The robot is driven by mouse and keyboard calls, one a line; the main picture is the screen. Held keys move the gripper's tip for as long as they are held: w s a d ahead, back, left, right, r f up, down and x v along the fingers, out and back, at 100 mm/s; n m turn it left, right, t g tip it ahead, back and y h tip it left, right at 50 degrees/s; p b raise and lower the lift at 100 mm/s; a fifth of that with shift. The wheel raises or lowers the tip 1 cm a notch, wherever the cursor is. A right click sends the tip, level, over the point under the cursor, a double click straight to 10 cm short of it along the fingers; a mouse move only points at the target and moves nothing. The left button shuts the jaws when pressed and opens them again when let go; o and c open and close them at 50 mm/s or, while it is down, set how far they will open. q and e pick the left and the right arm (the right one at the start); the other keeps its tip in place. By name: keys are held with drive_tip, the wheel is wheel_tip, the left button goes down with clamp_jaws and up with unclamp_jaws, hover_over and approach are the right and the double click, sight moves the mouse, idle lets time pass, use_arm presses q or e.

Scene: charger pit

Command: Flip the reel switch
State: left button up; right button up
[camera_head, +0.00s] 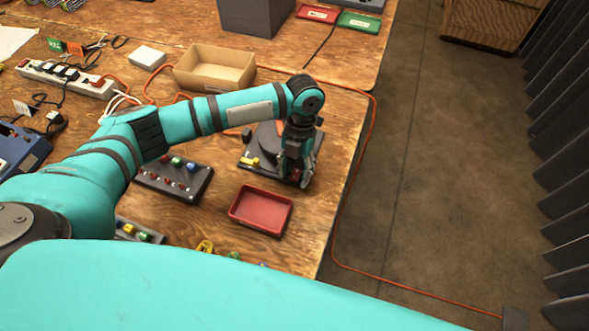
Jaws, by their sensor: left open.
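A dark flat device (249,153) with a round grey top part and small yellow pieces at its front left sits on the wooden table; it looks like the reel unit. My left gripper (296,183) points down over the right side of this device, with its fingers apart and nothing seen between them. The gripper and wrist cover the device's right part, and a switch cannot be made out there. Whether the fingertips touch the device cannot be told. My right gripper is not in view.
A red tray (261,210) is in front of the device. A black panel with coloured knobs (173,179) is to its left, under my arm. A cardboard box (214,68) and a power strip (65,78) are behind. An orange cord (371,118) runs along the table's right edge.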

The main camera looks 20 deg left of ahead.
use_arm(q)
drive_tip(key=v, duration=1.2)
idle(0.3)
